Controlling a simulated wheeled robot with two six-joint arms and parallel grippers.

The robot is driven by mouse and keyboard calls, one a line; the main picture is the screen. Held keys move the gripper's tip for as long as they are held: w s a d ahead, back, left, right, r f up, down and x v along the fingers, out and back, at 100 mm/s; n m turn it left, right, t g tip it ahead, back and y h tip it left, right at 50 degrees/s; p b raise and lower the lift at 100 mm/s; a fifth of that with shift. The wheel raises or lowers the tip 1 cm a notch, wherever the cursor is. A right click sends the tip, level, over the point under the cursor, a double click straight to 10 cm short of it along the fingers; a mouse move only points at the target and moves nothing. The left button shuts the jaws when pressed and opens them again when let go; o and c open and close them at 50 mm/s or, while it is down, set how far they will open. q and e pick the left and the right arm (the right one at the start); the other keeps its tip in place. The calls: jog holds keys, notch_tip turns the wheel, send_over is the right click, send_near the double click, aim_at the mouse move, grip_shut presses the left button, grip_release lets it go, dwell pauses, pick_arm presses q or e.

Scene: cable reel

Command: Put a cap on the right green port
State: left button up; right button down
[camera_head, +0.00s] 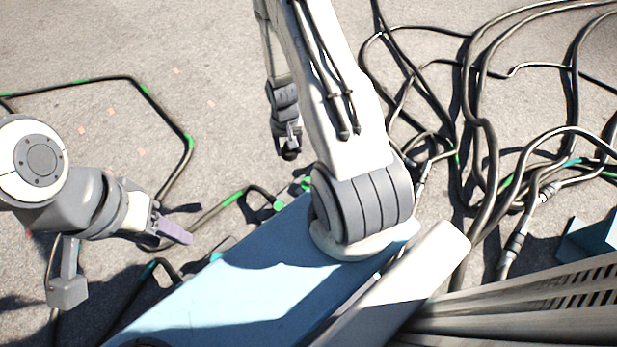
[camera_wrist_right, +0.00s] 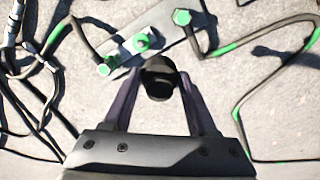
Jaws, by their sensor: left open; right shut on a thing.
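My right gripper (camera_head: 289,146) is shut on a black cap (camera_wrist_right: 158,82) and holds it above the ground. In the right wrist view, the cap sits between the two fingertips (camera_wrist_right: 158,88). The cap is apart from all of these. In the head view, my arm hides most of the plate. My left gripper (camera_head: 170,228) is open and empty over the ground at left.
Black cables with green bands (camera_head: 187,142) loop over the ground at left. A thick tangle of black cables (camera_head: 480,130) fills the right side. A cable connector (camera_head: 515,240) lies at lower right. Bare concrete (camera_head: 200,40) is open at upper left.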

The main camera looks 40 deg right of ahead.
jog(key=d+f+m+b, duration=0.1)
jog(key=d+f+b, duration=0.1)
jog(key=f+b, duration=0.6)
jog(key=d+f+m+b, duration=0.1)
jog(key=d+f+b, duration=0.1)
jog(key=f+b, duration=0.6)
jog(key=s+d+f+m+b, duration=0.1)
jog(key=d+f+b, duration=0.1)
jog(key=f+b, duration=0.6)
jog(key=shift+d+m+b, duration=0.3)
jog(key=shift+b, duration=0.5)
jog(key=shift+f, duration=0.7)
jog(key=shift+a+p, duration=0.1)
jog(key=shift+p, duration=0.45)
jog(key=shift+f, duration=0.25)
jog(key=shift+c, duration=0.6)
grip_release()
